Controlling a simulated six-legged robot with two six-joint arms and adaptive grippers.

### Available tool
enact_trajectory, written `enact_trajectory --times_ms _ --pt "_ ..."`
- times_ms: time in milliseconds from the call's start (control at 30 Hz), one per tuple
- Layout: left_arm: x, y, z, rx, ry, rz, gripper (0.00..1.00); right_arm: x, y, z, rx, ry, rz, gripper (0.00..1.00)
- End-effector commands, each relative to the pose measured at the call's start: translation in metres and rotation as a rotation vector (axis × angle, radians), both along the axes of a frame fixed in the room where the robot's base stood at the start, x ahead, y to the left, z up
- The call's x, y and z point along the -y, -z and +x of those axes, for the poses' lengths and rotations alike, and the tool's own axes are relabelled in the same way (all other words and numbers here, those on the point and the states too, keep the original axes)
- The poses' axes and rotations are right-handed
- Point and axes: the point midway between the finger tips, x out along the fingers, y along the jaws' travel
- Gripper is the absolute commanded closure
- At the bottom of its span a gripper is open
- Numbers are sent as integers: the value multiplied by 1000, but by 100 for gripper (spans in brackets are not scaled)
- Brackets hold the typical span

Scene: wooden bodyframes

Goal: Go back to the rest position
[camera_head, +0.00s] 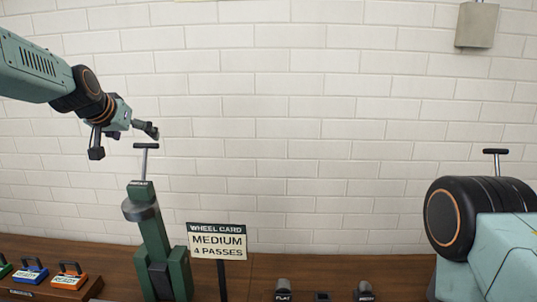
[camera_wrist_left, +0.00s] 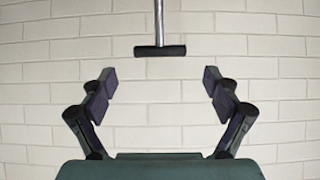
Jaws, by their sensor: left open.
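My left gripper (camera_head: 124,142) is raised in the upper left of the head view, in front of the white brick wall. Its fingers are spread and nothing is between them. The left wrist view also shows the open left gripper (camera_wrist_left: 160,90), with a black T-handle (camera_wrist_left: 160,51) beyond the fingertips and apart from them. In the head view the T-handle (camera_head: 146,146) tops a green post (camera_head: 152,230), close below and right of the gripper. My right arm shows at the lower right, but its gripper is not visible.
A sign (camera_head: 217,241) reading "WHEEL CARD MEDIUM 4 PASSES" stands beside the post. Blue (camera_head: 30,273) and orange (camera_head: 69,278) handled blocks sit at the lower left of the wooden bench (camera_head: 255,265). Another T-handle (camera_head: 495,152) shows behind my right arm. A grey box (camera_head: 476,24) hangs on the wall.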

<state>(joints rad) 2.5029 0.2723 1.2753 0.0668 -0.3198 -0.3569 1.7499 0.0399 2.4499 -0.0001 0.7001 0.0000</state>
Motion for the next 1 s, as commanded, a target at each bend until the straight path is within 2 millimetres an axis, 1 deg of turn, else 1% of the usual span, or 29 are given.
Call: enact_trajectory --times_ms 33,300,500,700,1000 --pt "0 6 7 -1 -1 1 11 0 0 0 0 0 0 41" --pt "1 29 36 -3 0 2 11 0 0 0 0 0 0 41" --pt "2 40 51 -2 0 0 11 0 0 0 0 0 0 41" --pt "2 45 58 -2 1 -1 11 0 0 0 0 0 0 41" --pt "2 45 58 -2 1 -1 11 0 0 0 0 0 0 41"
